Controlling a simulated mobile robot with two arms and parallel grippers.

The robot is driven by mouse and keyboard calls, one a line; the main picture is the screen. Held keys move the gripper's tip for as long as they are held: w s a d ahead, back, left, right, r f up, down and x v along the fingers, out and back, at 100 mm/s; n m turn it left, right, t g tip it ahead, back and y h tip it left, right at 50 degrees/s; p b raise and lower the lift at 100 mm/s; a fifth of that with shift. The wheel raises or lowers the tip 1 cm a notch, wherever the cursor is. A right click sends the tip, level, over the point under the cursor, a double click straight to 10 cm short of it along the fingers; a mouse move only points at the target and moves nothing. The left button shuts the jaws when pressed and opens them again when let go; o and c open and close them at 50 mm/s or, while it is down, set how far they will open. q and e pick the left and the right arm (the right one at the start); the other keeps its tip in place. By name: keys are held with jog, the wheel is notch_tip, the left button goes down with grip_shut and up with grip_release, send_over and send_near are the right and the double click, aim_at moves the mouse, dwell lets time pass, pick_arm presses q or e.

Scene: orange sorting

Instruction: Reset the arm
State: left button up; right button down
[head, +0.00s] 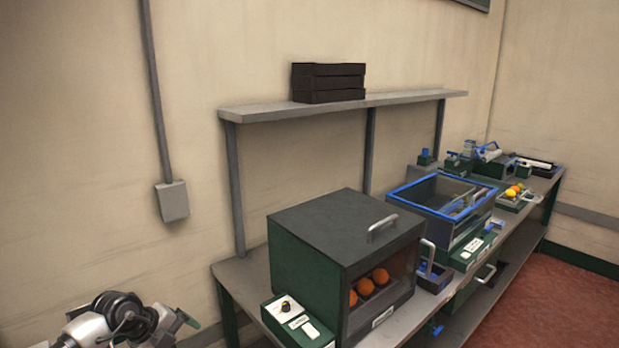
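Part of my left arm shows at the bottom left of the head view, with pale metal links and a black round joint. A small green tip sticks out to its right. No pair of fingers can be made out there, so I cannot tell whether my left gripper is open or shut. The arm is in front of the wall, left of the workbench (255,268), and appears apart from it. My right arm and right gripper are not in view.
A dark box machine (345,235) with several oranges (365,287) behind its front window stands on the near bench. A blue-rimmed bin (440,208) stands beyond it. Black trays (328,82) lie stacked on the shelf (250,113). Red floor (560,300) is clear at right.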

pick_arm(q)
jog(key=s+d+r+t+h, duration=0.2)
jog(key=d+h, duration=0.4)
jog(key=d, duration=0.6)
jog(key=s+d+r+n+t+h, duration=0.2)
jog(key=s+d+r+n+t, duration=0.2)
jog(key=r+n+t, duration=0.4)
jog(key=s+a+f+n+y, duration=0.8)
jog(key=a+f+n+y, duration=0.1)
jog(key=n+y, duration=0.5)
jog(key=s+f+n+g+h, duration=0.1)
jog(key=s+f+g, duration=0.4)
jog(key=s, duration=0.5)
jog(key=s+f+n+g, duration=0.1)
jog(key=s+f+g, duration=0.4)
jog(key=s, duration=0.6)
notch_tip(320, 180, down, 25)
jog(key=g, duration=0.2)
jog(key=s+a+f+g+b, duration=0.1)
jog(key=s+a+f, duration=0.1)
jog(key=s+f, duration=1.4)
jog(key=shift+a+f, duration=0.2)
jog(key=shift+a, duration=0.1)
